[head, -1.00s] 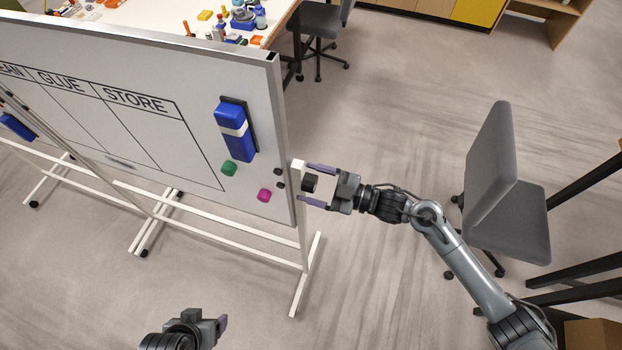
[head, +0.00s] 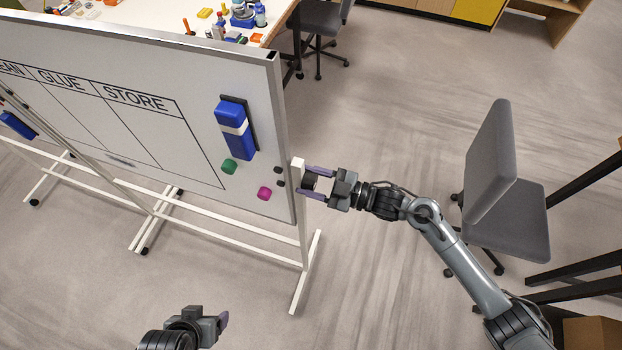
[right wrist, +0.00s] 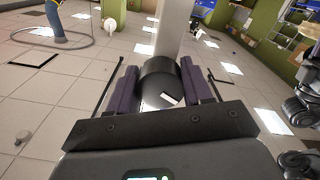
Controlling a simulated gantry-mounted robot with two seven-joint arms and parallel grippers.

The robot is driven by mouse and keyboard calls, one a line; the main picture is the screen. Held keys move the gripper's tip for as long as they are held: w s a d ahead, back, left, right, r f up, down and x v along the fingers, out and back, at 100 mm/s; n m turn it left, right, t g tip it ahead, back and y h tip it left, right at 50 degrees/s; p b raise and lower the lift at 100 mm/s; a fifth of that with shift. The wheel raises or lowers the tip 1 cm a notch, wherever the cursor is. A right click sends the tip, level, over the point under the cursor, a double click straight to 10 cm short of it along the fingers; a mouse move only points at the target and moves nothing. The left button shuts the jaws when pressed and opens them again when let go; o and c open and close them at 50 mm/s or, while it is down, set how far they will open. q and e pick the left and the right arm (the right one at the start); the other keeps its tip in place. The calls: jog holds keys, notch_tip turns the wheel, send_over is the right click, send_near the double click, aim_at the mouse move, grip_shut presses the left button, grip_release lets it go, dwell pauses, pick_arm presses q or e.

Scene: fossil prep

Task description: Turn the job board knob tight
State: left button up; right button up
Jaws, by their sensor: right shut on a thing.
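The job board (head: 150,125) is a white whiteboard on a white frame, with columns headed GLUE and STORE. Its black knob (head: 309,183) sits at the right side post of the frame. My right gripper (head: 317,183) has its purple fingers on either side of the knob, shut on it. In the right wrist view the round black knob (right wrist: 158,82) with a pale mark lies between the purple fingers, in front of the pale post (right wrist: 172,32). My left gripper (head: 222,320) is at the bottom of the head view, empty-looking, and its finger gap is not clear.
A blue eraser (head: 236,130) and green (head: 229,166) and pink (head: 264,193) magnets are on the board. A grey chair (head: 505,190) stands to the right of my right arm. A cluttered table (head: 165,14) is behind the board. Open floor lies between board and chair.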

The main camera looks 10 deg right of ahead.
jog(key=m+p, duration=0.3)
jog(key=m, duration=0.1)
jog(key=shift+r, duration=0.1)
jog(key=shift+m+p, duration=0.6)
jog(key=shift+m, duration=0.9)
jog(key=o, duration=0.9)
jog(key=shift+o, duration=0.7)
